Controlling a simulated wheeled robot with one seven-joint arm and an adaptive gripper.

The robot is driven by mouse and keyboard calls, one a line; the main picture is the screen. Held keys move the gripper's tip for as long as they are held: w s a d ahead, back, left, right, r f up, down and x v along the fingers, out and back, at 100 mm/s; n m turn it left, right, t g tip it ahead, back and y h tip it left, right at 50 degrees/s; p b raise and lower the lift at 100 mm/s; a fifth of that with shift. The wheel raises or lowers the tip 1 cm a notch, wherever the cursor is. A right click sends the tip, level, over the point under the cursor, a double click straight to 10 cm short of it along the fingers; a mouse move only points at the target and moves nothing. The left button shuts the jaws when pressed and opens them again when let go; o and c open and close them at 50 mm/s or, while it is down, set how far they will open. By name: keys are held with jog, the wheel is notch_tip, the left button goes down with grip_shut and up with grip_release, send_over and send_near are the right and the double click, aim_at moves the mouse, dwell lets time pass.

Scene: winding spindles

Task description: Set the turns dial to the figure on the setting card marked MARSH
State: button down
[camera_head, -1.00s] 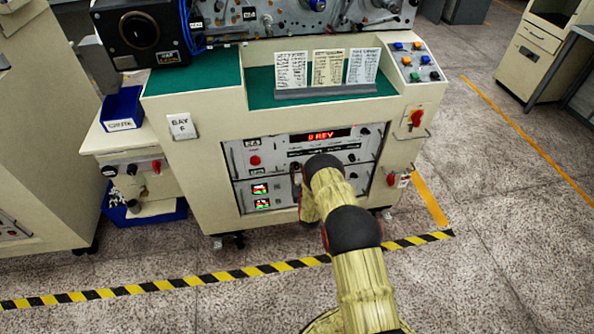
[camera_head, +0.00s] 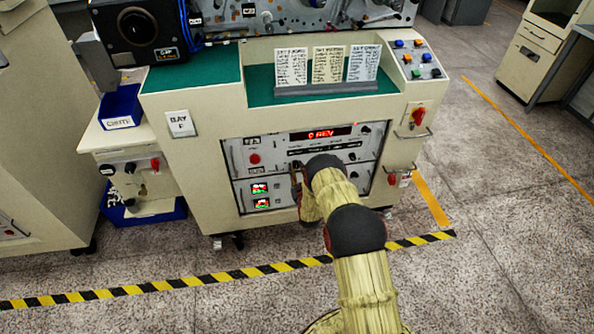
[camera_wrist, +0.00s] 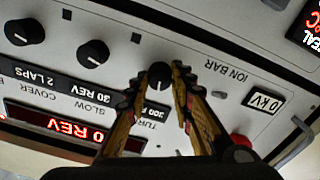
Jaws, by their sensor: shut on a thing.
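In the wrist view, which is upside down, my gripper (camera_wrist: 158,82) is shut on a black round knob (camera_wrist: 159,73). The knob is by a label, partly hidden by my finger, that begins "TUR" with "300 R" beside it. The red display (camera_wrist: 62,122) there reads "0 REV"; it also shows in the head view (camera_head: 322,134). In the head view my gripper (camera_head: 298,180) is at the front panel, its grip mostly hidden by my arm. Three setting cards, left (camera_head: 290,68), middle (camera_head: 328,65) and right (camera_head: 363,63), stand in a holder; their text is too small to read.
Two other black knobs, by "SLOW 30 REV" (camera_wrist: 93,53) and "COVER 2 LAPS" (camera_wrist: 25,32), sit beside the held one.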

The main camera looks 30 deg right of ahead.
jog(key=shift+n, duration=0.4)
jog(key=c, duration=1.6)
grip_release()
jog(key=shift+c, duration=0.2)
jog(key=shift+o, duration=0.5)
jog(key=v, duration=1.2)
